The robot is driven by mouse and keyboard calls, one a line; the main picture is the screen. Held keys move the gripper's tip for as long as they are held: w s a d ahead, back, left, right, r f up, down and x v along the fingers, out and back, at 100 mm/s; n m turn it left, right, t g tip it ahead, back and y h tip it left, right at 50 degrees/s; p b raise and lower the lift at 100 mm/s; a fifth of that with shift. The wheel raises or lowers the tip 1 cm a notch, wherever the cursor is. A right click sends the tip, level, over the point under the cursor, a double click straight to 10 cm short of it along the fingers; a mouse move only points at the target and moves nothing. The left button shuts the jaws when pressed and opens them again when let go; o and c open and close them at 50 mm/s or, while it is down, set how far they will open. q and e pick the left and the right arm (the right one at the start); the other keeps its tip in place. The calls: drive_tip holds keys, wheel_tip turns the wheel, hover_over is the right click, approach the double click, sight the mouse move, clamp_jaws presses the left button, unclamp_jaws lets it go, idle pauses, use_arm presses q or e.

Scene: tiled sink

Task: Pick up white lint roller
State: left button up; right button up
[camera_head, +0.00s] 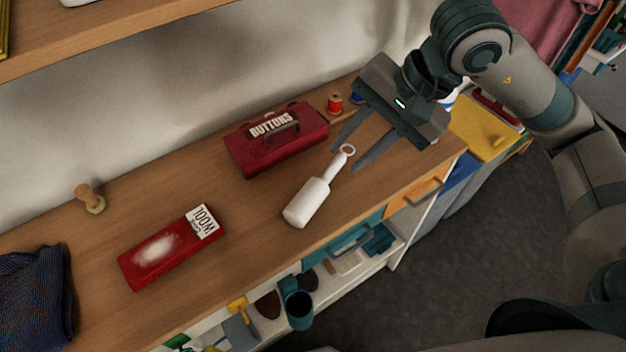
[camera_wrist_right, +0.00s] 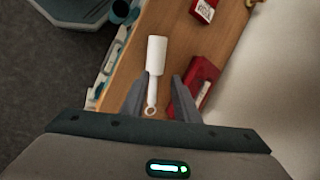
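The white lint roller (camera_head: 310,198) lies on the wooden worktop, its thick roller end toward the front and its thin handle with a ring toward my right gripper. It also shows in the right wrist view (camera_wrist_right: 157,57), with the handle reaching between the finger tips in the picture. My right gripper (camera_head: 345,158) is open, its two fingers pointing toward the handle end of the roller. Nothing is held between the fingers. Whether the fingers are at the handle's height or above it I cannot tell. My left gripper does not show.
A red BUTTONS box (camera_head: 276,140) stands close behind the roller. A red WOOL box (camera_head: 170,248), a wooden stamp-like object (camera_head: 90,198) and dark folded cloth (camera_head: 36,298) lie to the left. A red spool (camera_head: 335,104) stands near the wall. Bare worktop lies left of the roller.

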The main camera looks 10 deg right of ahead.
sight(324, 180)
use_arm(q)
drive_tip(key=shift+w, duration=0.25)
use_arm(e)
drive_tip(key=shift+t+h, duration=0.5)
drive_tip(key=shift+h, duration=0.4)
drive_tip(key=d, duration=0.1)
drive_tip(key=w+d, duration=0.2)
drive_tip(key=d, duration=0.1)
drive_tip(key=shift+w+r, duration=0.15)
drive_tip(key=shift+r, duration=0.2)
drive_tip(key=shift+a, duration=0.1)
